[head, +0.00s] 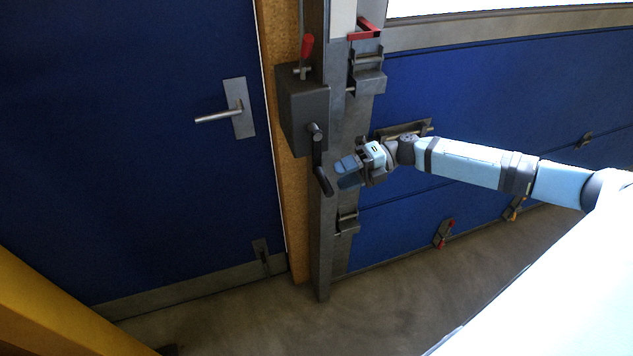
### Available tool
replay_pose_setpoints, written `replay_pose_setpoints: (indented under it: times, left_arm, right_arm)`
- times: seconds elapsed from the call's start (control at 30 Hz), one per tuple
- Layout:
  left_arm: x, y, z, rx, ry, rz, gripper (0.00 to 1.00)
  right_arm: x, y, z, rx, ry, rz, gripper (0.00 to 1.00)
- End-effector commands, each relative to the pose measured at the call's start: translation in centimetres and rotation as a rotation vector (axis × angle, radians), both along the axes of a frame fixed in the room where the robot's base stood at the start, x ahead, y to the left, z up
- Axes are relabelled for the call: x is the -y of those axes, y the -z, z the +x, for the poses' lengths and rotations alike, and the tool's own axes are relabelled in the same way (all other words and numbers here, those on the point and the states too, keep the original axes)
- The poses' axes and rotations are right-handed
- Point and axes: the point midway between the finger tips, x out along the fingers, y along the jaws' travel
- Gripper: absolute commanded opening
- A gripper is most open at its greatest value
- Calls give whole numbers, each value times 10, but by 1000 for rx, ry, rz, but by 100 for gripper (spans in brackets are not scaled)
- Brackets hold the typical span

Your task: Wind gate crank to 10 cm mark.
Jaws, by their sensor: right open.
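The gate crank (317,160) is a dark arm on the front of a grey gearbox (305,105) on the steel post. Its black handle (324,182) hangs at the lower end, so the crank points down. The blue gate (480,110) fills the right side. My right gripper (343,173) comes in from the right and is open, with its blue fingertips just right of the crank handle. I cannot tell whether they touch it. No 10 cm mark can be made out. My left gripper is not in view.
A red-handled lever (306,48) stands on top of the gearbox. A red-marked bracket (366,30) sits higher on the post (328,240). A blue door with a metal handle (220,116) is at left. The floor (240,325) in front is mostly clear.

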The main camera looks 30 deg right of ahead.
Motion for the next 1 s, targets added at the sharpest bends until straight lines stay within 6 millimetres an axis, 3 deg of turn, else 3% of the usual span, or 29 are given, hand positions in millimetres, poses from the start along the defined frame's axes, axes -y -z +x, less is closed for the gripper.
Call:
replay_pose_setpoints:
  times: [0.1,0.3,0.5,0.77,1.0]
  left_arm:
    - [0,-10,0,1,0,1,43]
    - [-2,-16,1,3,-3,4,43]
    - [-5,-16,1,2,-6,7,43]
    - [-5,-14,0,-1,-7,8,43]
    - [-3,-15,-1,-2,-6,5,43]
  right_arm:
    - [-25,1,6,1,-1,5,50]
    - [-54,9,13,0,0,2,50]
    - [-66,13,16,0,1,2,50]
    - [-66,14,16,-1,1,1,50]
    - [-66,14,16,-1,1,1,0]
